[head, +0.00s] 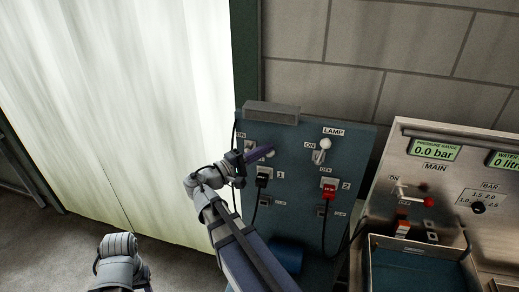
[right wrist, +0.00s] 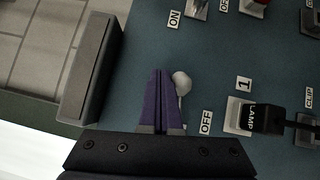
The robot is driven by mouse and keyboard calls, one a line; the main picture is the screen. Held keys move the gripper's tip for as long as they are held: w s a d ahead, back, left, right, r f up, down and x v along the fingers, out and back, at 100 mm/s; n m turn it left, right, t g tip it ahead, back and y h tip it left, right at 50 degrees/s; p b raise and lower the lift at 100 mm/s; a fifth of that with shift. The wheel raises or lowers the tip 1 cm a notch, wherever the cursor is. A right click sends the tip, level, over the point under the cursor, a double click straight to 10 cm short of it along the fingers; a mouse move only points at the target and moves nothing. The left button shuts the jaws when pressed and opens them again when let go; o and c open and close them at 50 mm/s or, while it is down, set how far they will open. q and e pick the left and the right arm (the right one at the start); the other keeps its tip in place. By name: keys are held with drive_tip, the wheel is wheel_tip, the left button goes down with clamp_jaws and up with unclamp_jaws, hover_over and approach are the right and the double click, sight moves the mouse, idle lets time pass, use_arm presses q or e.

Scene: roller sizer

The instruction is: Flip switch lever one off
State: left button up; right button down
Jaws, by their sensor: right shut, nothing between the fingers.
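Switch lever one shows in the right wrist view as a white ball knob (right wrist: 181,82) on a thin stem. Its OFF label (right wrist: 206,122) and number 1 plate (right wrist: 244,84) are beside it. In the head view its knob (head: 270,152) sits on the left half of the blue panel, and its base is partly hidden by my gripper. My right gripper (right wrist: 158,73) is shut and empty, its purple fingers close beside the knob; I cannot tell whether they touch. In the head view the right gripper (head: 268,143) reaches the panel from the left. My left gripper is not in view.
The lamp switch (head: 325,145) stands right of lever one. A black plug (head: 263,179) and red plug (head: 328,191) with cables sit below the switches. A grey bar (head: 271,112) tops the panel. A metal gauge panel (head: 450,180) stands at the right.

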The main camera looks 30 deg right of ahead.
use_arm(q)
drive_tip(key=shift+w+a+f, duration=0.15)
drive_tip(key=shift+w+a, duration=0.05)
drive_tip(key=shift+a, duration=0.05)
use_arm(e)
drive_tip(key=shift+w+a+f, duration=0.15)
drive_tip(key=shift+w+a, duration=0.15)
drive_tip(key=shift+w, duration=0.1)
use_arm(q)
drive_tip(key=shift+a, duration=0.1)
use_arm(e)
drive_tip(key=shift+w+a, duration=0.1)
